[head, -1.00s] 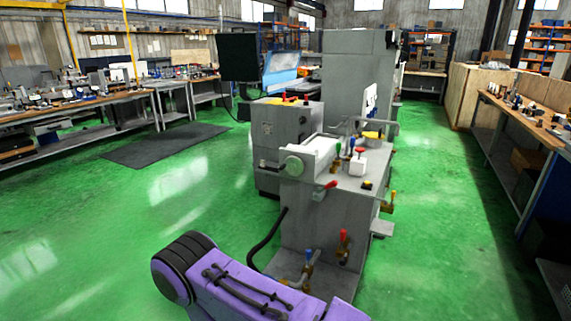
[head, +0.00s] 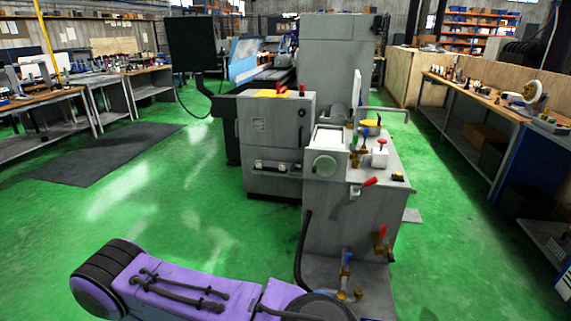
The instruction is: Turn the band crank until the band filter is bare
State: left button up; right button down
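The grey filter unit (head: 344,222) stands ahead of me, right of the picture's middle. On its top left is a white roll or band (head: 329,139), with a round pale green disc (head: 325,166) on the end facing me. I cannot make out the band crank's handle for certain. I also cannot tell how much of the band is clean or used. Neither of my grippers shows. Only a purple arm link of mine crosses the bottom of the view, short of the unit.
Red-handled (head: 370,182) and blue-handled (head: 346,258) valves stick out from the unit. A black hose (head: 301,250) runs down its left side. A grey cabinet (head: 270,140) stands behind left. Benches line both sides, a dark mat (head: 95,160) lies left, and green floor is open.

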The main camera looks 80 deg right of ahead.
aim_at(324, 166)
jog(key=i, duration=0.55)
jog(key=z, duration=3.05)
jog(key=k, duration=0.55)
jog(key=u, duration=0.65)
jog(key=i, duration=0.45)
jog(key=u, duration=0.7)
jog(key=i, duration=1.1)
jog(key=z, duration=0.55)
jog(key=i, duration=0.75)
jog(key=z, duration=0.6)
